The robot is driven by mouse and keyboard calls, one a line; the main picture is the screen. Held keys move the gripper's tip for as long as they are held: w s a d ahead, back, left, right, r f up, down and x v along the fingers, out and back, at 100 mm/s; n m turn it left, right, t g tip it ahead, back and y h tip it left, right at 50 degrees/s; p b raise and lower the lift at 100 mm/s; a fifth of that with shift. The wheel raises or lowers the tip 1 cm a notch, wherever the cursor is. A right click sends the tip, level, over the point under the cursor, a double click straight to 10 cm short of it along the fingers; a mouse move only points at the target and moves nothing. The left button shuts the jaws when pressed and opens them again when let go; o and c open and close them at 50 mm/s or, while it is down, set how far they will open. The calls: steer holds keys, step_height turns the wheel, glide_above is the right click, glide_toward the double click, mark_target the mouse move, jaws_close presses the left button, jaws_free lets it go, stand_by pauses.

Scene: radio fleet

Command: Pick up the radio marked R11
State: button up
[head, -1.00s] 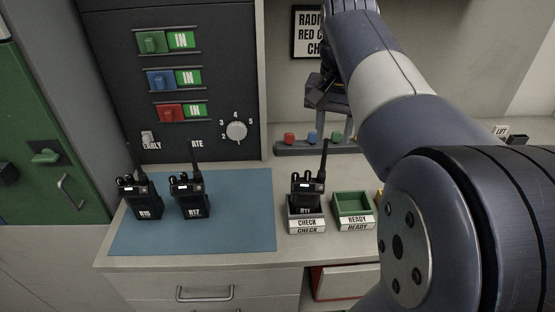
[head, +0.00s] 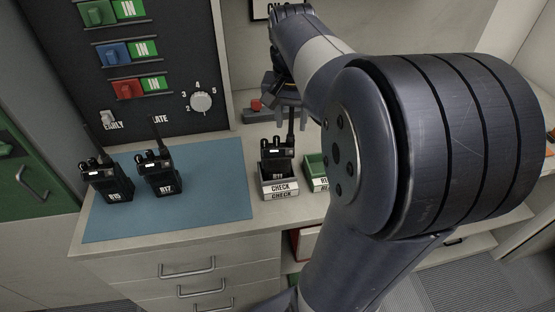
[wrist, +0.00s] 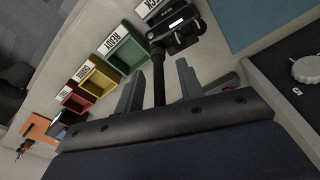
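A black radio (head: 278,154) stands upright in the white CHECK tray (head: 280,190), its antenna pointing up; its label is hardly readable now. In the wrist view the radio (wrist: 176,36) is near the top, with its antenna running down between my fingers. My gripper (head: 290,106) is above and behind the radio in the head view. In the wrist view my gripper (wrist: 159,70) is open, one finger on each side of the antenna, with gaps and nothing held. Two more radios, R15 (head: 109,182) and R17 (head: 160,175), stand on the blue mat (head: 215,190).
The green READY tray (wrist: 127,53) sits beside the CHECK tray, with yellow (wrist: 98,78) and red (wrist: 78,98) trays further along. A dark panel (head: 190,50) with a dial (head: 201,102) and coloured switches rises behind the mat. My arm hides the counter's right side.

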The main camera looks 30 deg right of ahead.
steer(key=shift+f, duration=0.3)
steer(key=shift+c, duration=0.4)
jaws_close()
steer(key=shift+r, duration=0.1)
stand_by(0.7)
